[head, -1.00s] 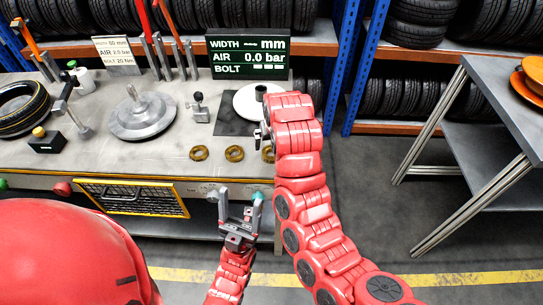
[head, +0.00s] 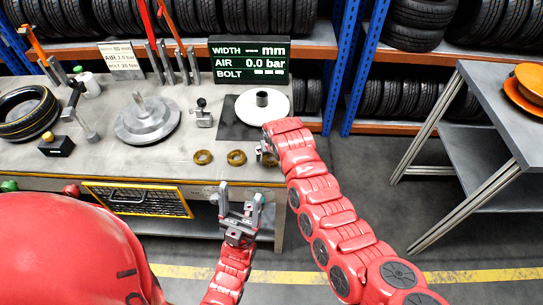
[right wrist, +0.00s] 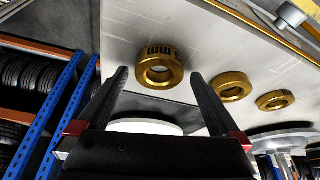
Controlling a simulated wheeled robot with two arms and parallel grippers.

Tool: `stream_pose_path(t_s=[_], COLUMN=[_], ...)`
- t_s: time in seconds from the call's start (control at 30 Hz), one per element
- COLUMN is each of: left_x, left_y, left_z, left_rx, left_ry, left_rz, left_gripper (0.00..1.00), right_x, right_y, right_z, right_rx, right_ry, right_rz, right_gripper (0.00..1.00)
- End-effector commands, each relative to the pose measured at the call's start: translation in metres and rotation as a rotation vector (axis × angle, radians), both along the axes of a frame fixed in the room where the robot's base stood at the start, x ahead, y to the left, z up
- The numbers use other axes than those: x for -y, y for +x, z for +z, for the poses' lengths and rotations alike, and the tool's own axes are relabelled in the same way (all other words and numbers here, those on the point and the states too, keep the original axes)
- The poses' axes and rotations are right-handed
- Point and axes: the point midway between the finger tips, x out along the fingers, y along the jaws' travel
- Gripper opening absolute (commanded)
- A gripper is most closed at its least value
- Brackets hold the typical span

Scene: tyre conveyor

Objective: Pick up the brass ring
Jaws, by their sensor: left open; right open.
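Three brass rings lie on the grey bench. In the head view the left ring (head: 203,157) and middle ring (head: 236,157) show clearly; the third is mostly hidden by my right gripper (head: 263,150). In the right wrist view, the nearest ring (right wrist: 160,70), with dark marks on its side, appears between the open fingers of my right gripper (right wrist: 160,76). The fingers look apart from it. The other two rings (right wrist: 231,86) (right wrist: 276,100) lie beyond one finger. My left gripper (head: 240,193) is open and empty in front of the bench edge.
A white disc (head: 248,108) with a dark hub stands on a dark mat (head: 230,127) behind the rings. A metal hub (head: 147,119) and a small clamp (head: 203,114) stand left. A side table (head: 490,120) stands right, with open floor between.

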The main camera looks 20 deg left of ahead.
Motion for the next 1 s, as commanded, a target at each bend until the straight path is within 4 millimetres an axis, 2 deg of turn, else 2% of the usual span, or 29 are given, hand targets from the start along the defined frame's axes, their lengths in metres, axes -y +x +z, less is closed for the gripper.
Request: stream_pose_path(t_s=[0.17,0.47,1.0], left_x=[0.0,0.0,0.0], left_y=[0.0,0.0,0.0001], left_z=[0.0035,0.0034,0.0033], left_rx=[0.0,0.0,0.0], left_ry=[0.0,0.0,0.0], left_rz=[0.0,0.0,0.0], left_gripper=[0.71,0.71,0.71], right_x=[-0.0006,-0.001,-0.0008], right_y=[0.0034,0.0042,0.0041], right_z=[-0.0072,-0.0089,-0.009], right_rx=[0.0,0.002,0.001], right_ry=[0.0,0.003,0.002], right_rz=[-0.002,-0.004,-0.004], right_gripper=[1.0,1.0,0.03])
